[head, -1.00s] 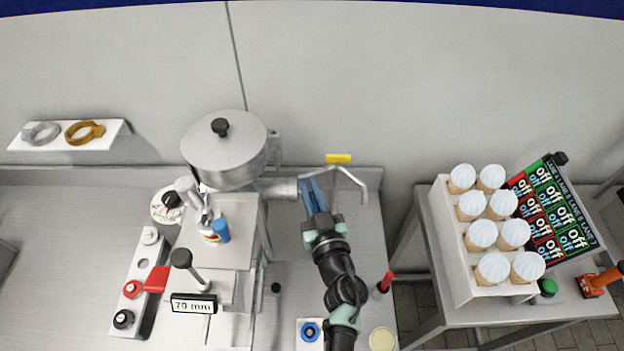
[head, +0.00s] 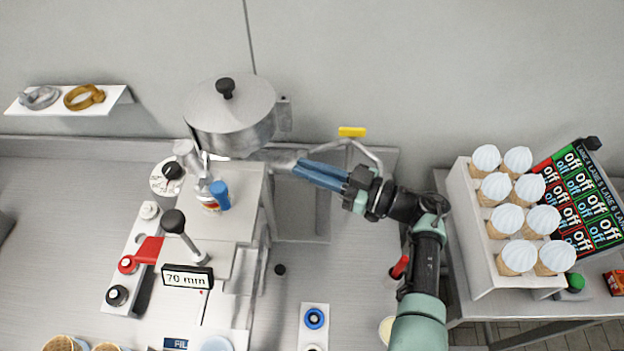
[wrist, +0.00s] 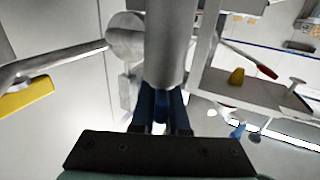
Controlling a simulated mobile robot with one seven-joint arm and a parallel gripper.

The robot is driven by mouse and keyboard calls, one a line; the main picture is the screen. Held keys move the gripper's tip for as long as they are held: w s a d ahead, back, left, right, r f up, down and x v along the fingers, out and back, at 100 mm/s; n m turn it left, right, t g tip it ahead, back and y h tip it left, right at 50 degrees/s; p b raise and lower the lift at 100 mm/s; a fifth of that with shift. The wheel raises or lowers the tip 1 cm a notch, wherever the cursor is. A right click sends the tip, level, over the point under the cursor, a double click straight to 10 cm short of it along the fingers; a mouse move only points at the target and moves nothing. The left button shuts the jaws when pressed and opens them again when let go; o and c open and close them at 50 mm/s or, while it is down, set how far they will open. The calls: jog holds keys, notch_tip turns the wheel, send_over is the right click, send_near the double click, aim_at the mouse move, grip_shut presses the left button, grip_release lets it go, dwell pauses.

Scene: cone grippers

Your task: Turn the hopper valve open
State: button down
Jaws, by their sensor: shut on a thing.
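The hopper (head: 228,125) is a round grey metal pot with a black knob on its lid, at the left centre of the head view. A grey cylindrical piece (head: 280,160) runs from beneath it to the right. My gripper (head: 298,167) reaches in from the right, its blue fingers pointing left at the end of this piece. In the wrist view the cylinder (wrist: 168,40) runs down to the fingers (wrist: 163,115), which are closed on it. I take it for the hopper valve; the contact is partly hidden. A bent grey pipe (head: 368,155) with a yellow handle (head: 352,132) is behind my gripper.
A panel with red and black knobs (head: 127,265) and a 70 mm display (head: 187,277) stand left. A white rack (head: 482,255) of cones is at right. A blue-topped button (head: 314,318) and a red-handled item (head: 399,267) lie in front.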

jog(key=n+g+b, duration=0.1)
jog(key=b, duration=0.1)
jog(key=g+b, duration=0.1)
jog(key=b, duration=0.1)
jog(key=n+g+y+b, duration=0.1)
jog(key=g, duration=0.1)
jog(key=shift+s+a+f+n+b, duration=0.1)
jog(key=shift+s+f+n+b, duration=0.2)
jog(key=shift+s+b, duration=0.1)
jog(key=shift+r+g, duration=0.25)
jog(key=shift+g, duration=0.05)
jog(key=c, duration=0.9)
grip_release()
notch_tip(320, 180, up, 10)
jog(key=shift+r+p, duration=0.1)
jog(key=shift+p, duration=0.3)
